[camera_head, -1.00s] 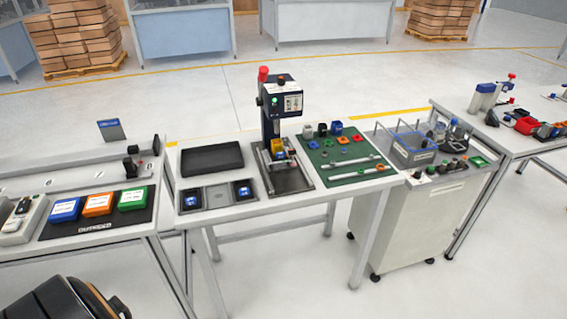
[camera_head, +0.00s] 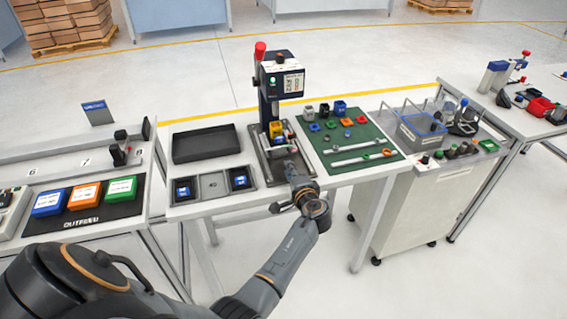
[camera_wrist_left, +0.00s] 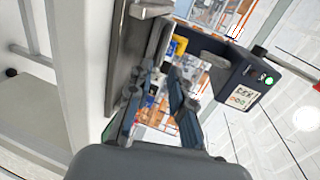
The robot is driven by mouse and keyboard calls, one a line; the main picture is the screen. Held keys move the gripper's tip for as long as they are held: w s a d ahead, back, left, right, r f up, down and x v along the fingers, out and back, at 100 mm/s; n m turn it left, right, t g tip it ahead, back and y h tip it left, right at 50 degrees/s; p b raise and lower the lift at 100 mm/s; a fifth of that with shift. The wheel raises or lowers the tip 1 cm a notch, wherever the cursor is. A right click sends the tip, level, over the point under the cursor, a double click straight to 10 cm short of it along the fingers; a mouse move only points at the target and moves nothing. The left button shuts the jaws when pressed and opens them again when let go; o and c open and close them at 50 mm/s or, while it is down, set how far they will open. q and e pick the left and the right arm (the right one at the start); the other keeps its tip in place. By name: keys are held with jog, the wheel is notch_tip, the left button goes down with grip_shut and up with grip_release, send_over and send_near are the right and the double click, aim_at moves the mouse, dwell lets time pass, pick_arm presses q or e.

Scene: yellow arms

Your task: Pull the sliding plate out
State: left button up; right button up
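The press (camera_head: 281,85), a dark column with a red knob and a green light, stands on the middle table. At its foot is a dark tray with the sliding plate (camera_head: 284,151), which carries a yellow block (camera_head: 276,129). My left gripper (camera_head: 292,168) is at the front of this plate, and its wrist covers part of the tray's front edge. In the left wrist view the gripper (camera_wrist_left: 157,100) has its fingers apart, pointing at the plate and the yellow block (camera_wrist_left: 179,48). Whether a finger touches the plate is unclear. My right gripper is not in view.
A black tray (camera_head: 206,143) and a grey holder (camera_head: 212,186) with blue-marked parts lie left of the press. A green mat (camera_head: 340,143) with small parts and rods lies right. Blue, orange and green boxes stand on the left table. A white cabinet (camera_head: 413,206) stands right.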

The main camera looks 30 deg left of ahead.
aim_at(284, 167)
pick_arm(q)
jog(key=b+x, duration=0.1)
jog(key=x, duration=0.2)
jog(key=b+x, duration=0.1)
jog(key=x, duration=0.2)
jog(key=shift+w+a+f+b, duration=0.15)
jog(key=shift+w+f+b, duration=0.05)
jog(key=shift+f+b, duration=0.15)
jog(key=shift+w+a, duration=0.35)
jog(key=shift+a, duration=0.05)
jog(key=shift+w+a, duration=0.1)
jog(key=shift+r, duration=0.1)
grip_shut()
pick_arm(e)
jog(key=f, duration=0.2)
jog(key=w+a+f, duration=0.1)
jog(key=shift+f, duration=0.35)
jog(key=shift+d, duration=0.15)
